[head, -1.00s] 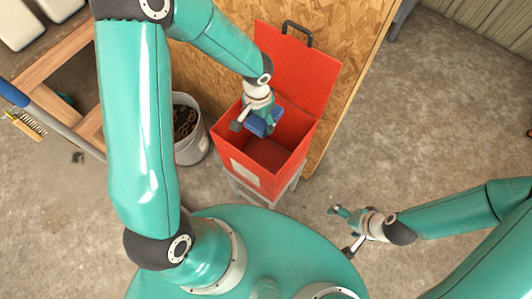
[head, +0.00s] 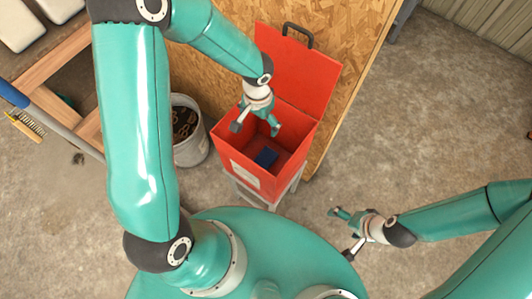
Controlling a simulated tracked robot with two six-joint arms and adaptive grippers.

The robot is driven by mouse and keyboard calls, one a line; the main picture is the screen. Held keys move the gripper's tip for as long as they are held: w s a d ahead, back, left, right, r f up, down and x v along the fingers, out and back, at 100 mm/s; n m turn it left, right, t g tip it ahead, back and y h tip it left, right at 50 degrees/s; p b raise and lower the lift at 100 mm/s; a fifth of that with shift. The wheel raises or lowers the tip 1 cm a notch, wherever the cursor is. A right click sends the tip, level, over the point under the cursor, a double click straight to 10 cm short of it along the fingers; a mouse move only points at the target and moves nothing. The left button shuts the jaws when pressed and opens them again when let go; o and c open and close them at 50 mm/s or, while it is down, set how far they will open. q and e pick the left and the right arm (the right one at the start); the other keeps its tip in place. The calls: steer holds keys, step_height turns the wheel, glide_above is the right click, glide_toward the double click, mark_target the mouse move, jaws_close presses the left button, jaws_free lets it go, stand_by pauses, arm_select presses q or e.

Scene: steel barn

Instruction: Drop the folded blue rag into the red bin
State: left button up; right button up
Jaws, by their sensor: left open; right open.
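The red bin (head: 240,160) stands on a pale stand with its lid (head: 298,75) raised at the back. The folded blue rag (head: 266,157) lies inside the bin, low down and in shadow. My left gripper (head: 256,129) is open and empty over the bin's opening, above the rag and apart from it. My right gripper (head: 344,232) is open and empty, to the right of and nearer than the bin, well away from it.
A grey bucket (head: 191,151) holding dark rusty pieces stands just left of the bin. A chipboard panel (head: 350,60) rises behind the bin. A wooden frame and a broom (head: 25,126) are at the left. Concrete floor (head: 430,130) is clear at the right.

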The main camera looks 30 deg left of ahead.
arm_select(q)
step_height(320, 180, up, 11)
stand_by(0.4)
arm_select(e)
steer(key=shift+s, duration=0.1)
stand_by(0.3)
